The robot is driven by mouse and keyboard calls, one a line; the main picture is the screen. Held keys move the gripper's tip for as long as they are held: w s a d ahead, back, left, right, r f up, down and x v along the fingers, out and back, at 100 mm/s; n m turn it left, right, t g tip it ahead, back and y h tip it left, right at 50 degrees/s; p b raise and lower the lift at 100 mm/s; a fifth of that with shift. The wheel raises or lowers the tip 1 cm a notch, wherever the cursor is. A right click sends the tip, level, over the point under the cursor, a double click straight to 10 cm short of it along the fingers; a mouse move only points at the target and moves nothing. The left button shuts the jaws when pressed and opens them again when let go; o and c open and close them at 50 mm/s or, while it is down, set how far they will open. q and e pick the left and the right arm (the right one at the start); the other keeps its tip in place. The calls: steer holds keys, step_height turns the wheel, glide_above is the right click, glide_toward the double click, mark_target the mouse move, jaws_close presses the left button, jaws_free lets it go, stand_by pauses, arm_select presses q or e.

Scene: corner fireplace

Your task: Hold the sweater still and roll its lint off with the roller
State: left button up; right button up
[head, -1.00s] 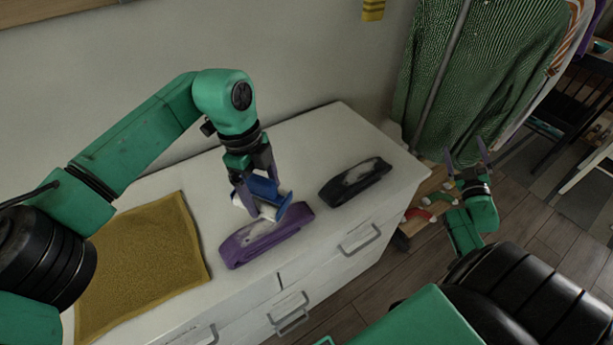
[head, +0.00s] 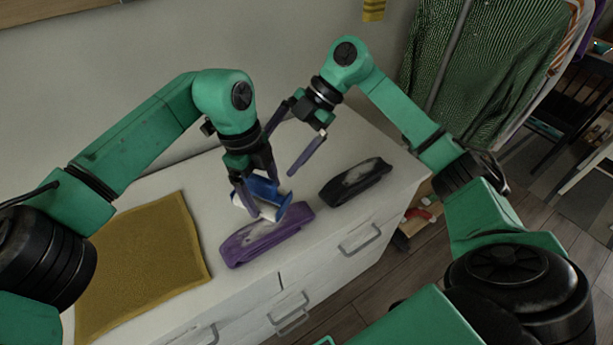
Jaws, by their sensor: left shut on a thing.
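My left gripper (head: 249,202) is shut on the lint roller (head: 268,190), which has a blue handle or frame and a white roll.
Both sweaters lie on a white cabinet (head: 330,132) with drawers and handles (head: 360,240) in front. A mustard cloth (head: 145,262) lies flat at its left. A green striped garment (head: 468,60) hangs at the right. The cabinet's back right top is clear.

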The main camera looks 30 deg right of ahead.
step_height(320, 180, down, 5)
steer(key=s+d+m+h, duration=0.1)
steer(key=s+h, duration=0.1)
steer(key=h, duration=0.2)
steer(key=m+h, duration=0.2)
steer(key=h, duration=0.2)
glide_above(307, 203)
step_height(307, 203, down, 4)
steer(key=shift+r+g, duration=0.15)
steer(key=shift+g, duration=0.25)
step_height(307, 203, down, 12)
steer(key=shift+r, duration=0.1)
steer(key=shift+c, duration=0.3)
steer(key=shift+m, duration=0.3)
steer(key=c, duration=1.5)
steer(key=shift+o, duration=0.2)
